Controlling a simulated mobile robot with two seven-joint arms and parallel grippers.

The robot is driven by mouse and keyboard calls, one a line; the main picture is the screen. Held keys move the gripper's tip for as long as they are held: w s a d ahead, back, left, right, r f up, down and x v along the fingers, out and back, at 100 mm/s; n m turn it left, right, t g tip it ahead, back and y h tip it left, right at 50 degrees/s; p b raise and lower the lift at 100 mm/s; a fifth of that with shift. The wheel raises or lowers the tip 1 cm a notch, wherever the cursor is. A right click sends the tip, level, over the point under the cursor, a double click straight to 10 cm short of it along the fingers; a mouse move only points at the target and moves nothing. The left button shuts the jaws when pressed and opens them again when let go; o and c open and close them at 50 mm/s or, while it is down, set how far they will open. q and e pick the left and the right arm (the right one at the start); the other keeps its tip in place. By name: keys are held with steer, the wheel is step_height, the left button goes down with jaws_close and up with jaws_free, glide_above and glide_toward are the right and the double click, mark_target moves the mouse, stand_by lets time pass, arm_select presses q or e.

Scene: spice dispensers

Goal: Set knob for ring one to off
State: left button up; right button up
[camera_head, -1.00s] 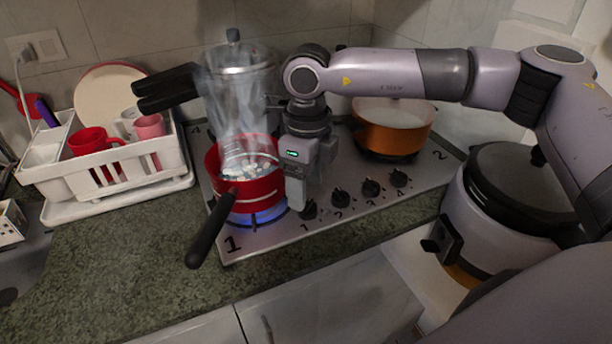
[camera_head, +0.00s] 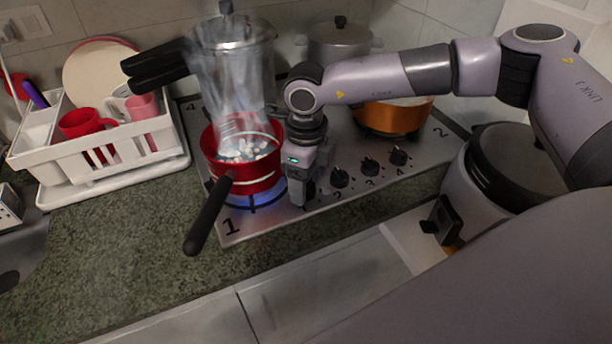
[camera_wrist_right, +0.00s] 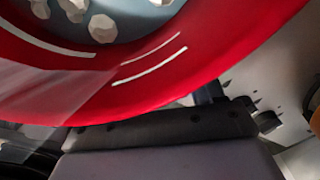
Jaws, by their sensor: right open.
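The stovetop (camera_head: 240,224) has a ring marked 1 at its front left, with a blue flame (camera_head: 256,202) burning under a red saucepan (camera_head: 250,172). The saucepan holds whitish pieces and steams. The ring one knob (camera_head: 310,190) is the leftmost dark knob on the front panel, mostly hidden by my right gripper. My right gripper (camera_head: 297,196) points down at that knob, close to the saucepan's right side; I cannot tell whether it touches the knob. It is open. In the right wrist view the saucepan (camera_wrist_right: 190,60) fills the upper part. My left gripper is not in view.
Knobs 2 (camera_head: 340,177), 3 (camera_head: 370,166) and 4 (camera_head: 398,156) stand to the right. The saucepan handle (camera_head: 208,215) juts over the front edge. An orange pot (camera_head: 393,117), a steaming tall pot (camera_head: 232,75) and a dish rack (camera_head: 100,150) stand around.

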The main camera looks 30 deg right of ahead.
steer(key=c, duration=1.1)
steer(key=shift+o, duration=0.2)
steer(key=n+b, duration=0.2)
steer(key=shift+f+n, duration=0.1)
steer(key=shift+n, duration=0.3)
steer(key=shift+w+n+b, duration=0.1)
steer(key=shift+n+b, duration=1.3)
steer(key=shift+n, duration=0.7)
steer(key=shift+r, duration=0.2)
steer(key=o, duration=1.1)
steer(key=shift+c, duration=0.2)
